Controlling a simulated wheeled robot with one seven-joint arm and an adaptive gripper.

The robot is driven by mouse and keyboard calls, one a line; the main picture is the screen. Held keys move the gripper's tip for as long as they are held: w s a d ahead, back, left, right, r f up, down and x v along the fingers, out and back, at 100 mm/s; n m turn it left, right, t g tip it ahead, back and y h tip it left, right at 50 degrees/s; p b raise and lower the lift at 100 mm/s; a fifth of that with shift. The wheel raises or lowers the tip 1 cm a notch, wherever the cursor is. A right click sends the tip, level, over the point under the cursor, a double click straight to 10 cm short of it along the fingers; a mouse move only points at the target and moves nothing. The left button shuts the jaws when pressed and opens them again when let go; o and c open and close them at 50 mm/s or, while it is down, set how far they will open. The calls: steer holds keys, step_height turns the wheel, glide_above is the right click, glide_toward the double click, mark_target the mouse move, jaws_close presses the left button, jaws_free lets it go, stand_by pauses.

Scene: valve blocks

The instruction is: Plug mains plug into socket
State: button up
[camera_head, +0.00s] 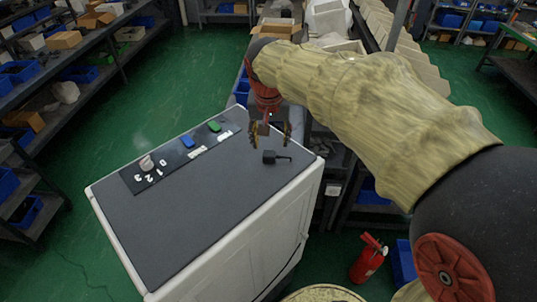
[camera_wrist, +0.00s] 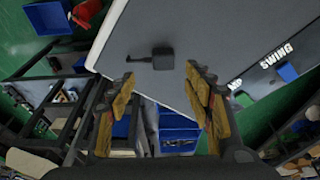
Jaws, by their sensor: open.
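The mains plug (camera_head: 270,156) looks like a small black block with a thin stub pointing right, lying on the grey cabinet top near its right edge. In the wrist view it (camera_wrist: 163,58) lies just beyond the fingertips, with the stub to the left. My gripper (camera_head: 270,137) is open and empty, pointing down above and slightly behind the plug in the head view. Its fingers (camera_wrist: 160,78) are spread wide in the wrist view. A dark panel (camera_head: 176,171) on the cabinet top carries a blue block, a green block and a pinkish-white round part. I cannot tell which part is the socket.
The white cabinet (camera_head: 225,255) has a clear grey top (camera_head: 190,225) in front of the panel. White lettering (camera_wrist: 276,54) lies beside the panel's parts. Shelves with blue bins (camera_head: 82,75) stand left. A red fire extinguisher (camera_head: 368,260) stands on the floor at right.

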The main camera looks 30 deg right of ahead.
mark_target(269, 153)
steer(key=shift+x, duration=1.25)
steer(key=shift+w+p+x, duration=0.15)
steer(key=shift+p+x, duration=0.05)
steer(key=shift+x, duration=1.1)
steer(key=shift+w+p+x, duration=0.1)
steer(key=shift+p+x, duration=0.1)
steer(key=shift+x, duration=1.1)
steer(key=shift+a, duration=0.2)
steer(key=shift+c, duration=0.4)
steer(key=shift+r, duration=0.1)
steer(key=c, duration=1.1)
